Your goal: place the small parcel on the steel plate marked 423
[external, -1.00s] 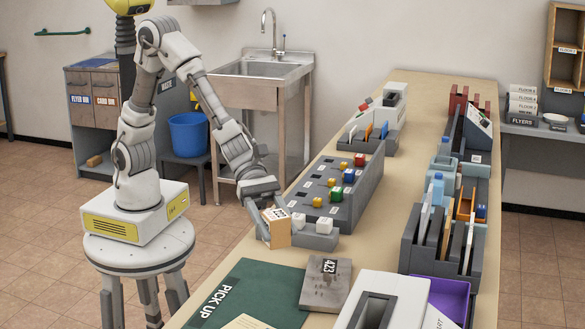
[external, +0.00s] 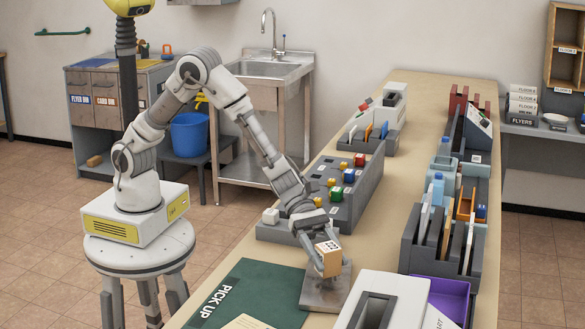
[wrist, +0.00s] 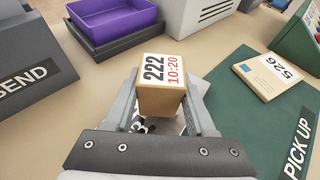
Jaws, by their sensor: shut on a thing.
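The small parcel (external: 328,252) is a tan box; in the wrist view (wrist: 161,90) its label reads 222 and 10:20. My gripper (external: 328,266) is shut on it, with one finger on each side in the wrist view (wrist: 162,112). I cannot tell whether the parcel touches the plate.
The green PICK UP mat (external: 255,292) lies left of the plate; a flat parcel marked 526 (wrist: 275,78) is on it. A white box with a slot (external: 382,300) and a purple tray (external: 450,297) stand to the right. A grey block rack (external: 350,190) stands behind.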

